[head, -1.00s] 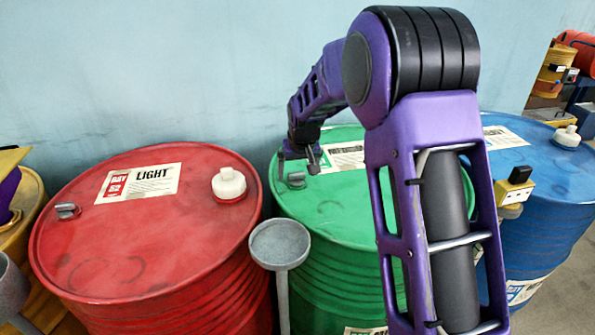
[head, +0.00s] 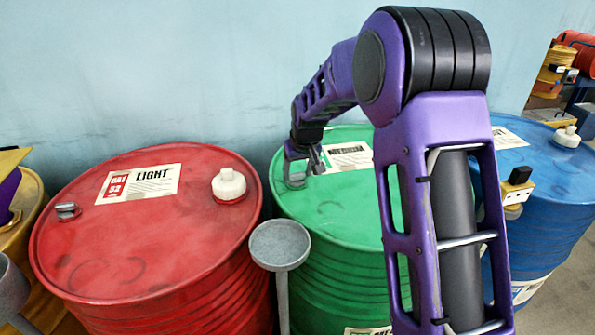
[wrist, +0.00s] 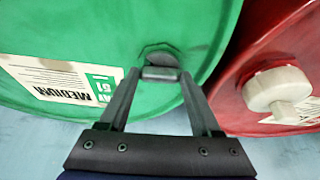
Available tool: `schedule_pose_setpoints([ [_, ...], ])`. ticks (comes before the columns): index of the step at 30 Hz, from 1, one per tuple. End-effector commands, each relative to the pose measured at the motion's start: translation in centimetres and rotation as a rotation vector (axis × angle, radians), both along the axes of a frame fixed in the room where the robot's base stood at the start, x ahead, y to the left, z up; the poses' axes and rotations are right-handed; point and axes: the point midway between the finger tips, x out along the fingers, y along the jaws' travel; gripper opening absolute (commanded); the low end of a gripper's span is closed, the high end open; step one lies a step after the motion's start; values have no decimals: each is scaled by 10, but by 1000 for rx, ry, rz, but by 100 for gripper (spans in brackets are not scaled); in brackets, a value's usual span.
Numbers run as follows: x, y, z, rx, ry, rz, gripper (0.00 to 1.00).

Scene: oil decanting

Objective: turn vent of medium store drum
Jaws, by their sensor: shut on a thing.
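The medium store drum is the green drum (head: 340,215), which stands in the middle of the head view. Its label (head: 347,157) reads MEDIUM. The grey vent (head: 295,182) sits near the left edge of its lid. In the wrist view the vent (wrist: 160,72) lies between the fingertips. My gripper (head: 304,170) reaches down to the lid and is shut on the vent. In the wrist view my gripper (wrist: 160,76) has one finger on each side of the vent's raised grey part. My arm hides the right part of the drum in the head view.
A red drum (head: 150,235) labelled LIGHT, with a white cap (head: 229,184), stands close on the left. A blue drum (head: 550,190) is on the right. A grey funnel-like cup (head: 280,245) stands in front, between red and green. The wall (head: 150,70) is behind.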

Motion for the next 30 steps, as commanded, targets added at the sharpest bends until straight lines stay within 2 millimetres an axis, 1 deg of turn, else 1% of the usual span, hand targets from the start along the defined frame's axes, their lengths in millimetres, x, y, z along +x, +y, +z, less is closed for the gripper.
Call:
schedule_pose_setpoints([
  [8,2,-5,1,3,1,205,9],
  [30,8,-8,2,4,0,912,9],
])
